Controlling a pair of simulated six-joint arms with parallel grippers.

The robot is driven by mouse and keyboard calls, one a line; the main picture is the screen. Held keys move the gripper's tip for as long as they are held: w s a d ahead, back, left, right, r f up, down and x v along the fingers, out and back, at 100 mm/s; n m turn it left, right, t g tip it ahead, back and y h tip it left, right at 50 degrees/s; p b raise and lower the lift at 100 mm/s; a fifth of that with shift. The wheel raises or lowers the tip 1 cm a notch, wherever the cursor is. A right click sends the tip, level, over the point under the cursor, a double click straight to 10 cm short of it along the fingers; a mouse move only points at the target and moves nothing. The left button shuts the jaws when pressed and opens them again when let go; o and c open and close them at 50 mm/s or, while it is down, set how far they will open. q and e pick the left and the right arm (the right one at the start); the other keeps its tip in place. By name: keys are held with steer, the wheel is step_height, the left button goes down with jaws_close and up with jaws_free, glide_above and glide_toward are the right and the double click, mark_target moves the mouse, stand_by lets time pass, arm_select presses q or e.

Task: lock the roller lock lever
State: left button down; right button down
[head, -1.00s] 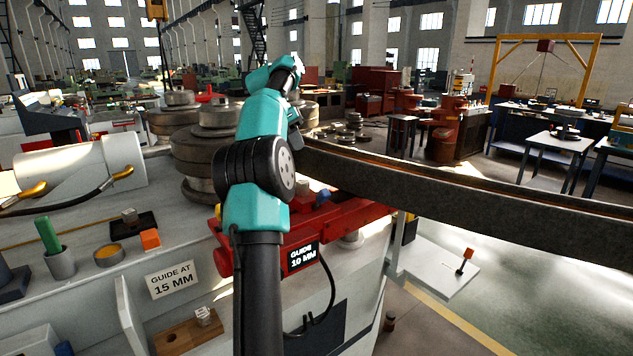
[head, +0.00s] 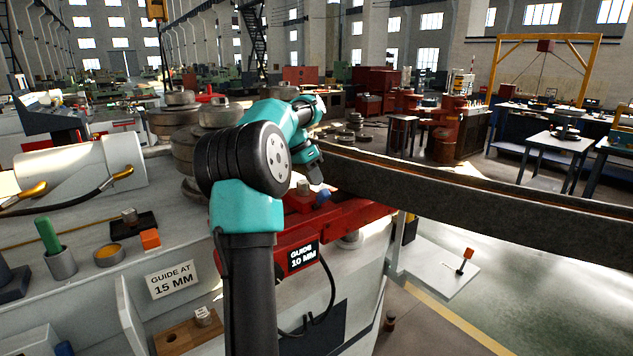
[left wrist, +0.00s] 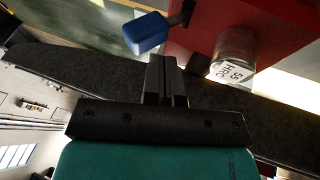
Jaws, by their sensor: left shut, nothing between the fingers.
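A lever with a blue handle (head: 323,196) sits on the red guide block (head: 365,218), just below my left gripper (head: 317,177) in the head view. No label marks it as the roller lock lever. In the left wrist view the blue handle (left wrist: 146,33) is on a short dark arm at the edge of the red block (left wrist: 210,20). My left fingers (left wrist: 166,78) are shut and empty, close to the handle with a visible gap. My left forearm hides part of the rollers and block. My right gripper is not in view.
A long dark steel section (head: 450,190) runs right from the rollers (head: 187,155), close behind the gripper. A silver cylinder with a label (left wrist: 236,50) stands on the red block. A lever with an orange handle (head: 468,254) stands on a side plate. A black cable hangs below the block.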

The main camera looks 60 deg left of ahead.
arm_select(q)
steer(key=shift+d+f, duration=0.3)
steer(key=shift+d, duration=0.15)
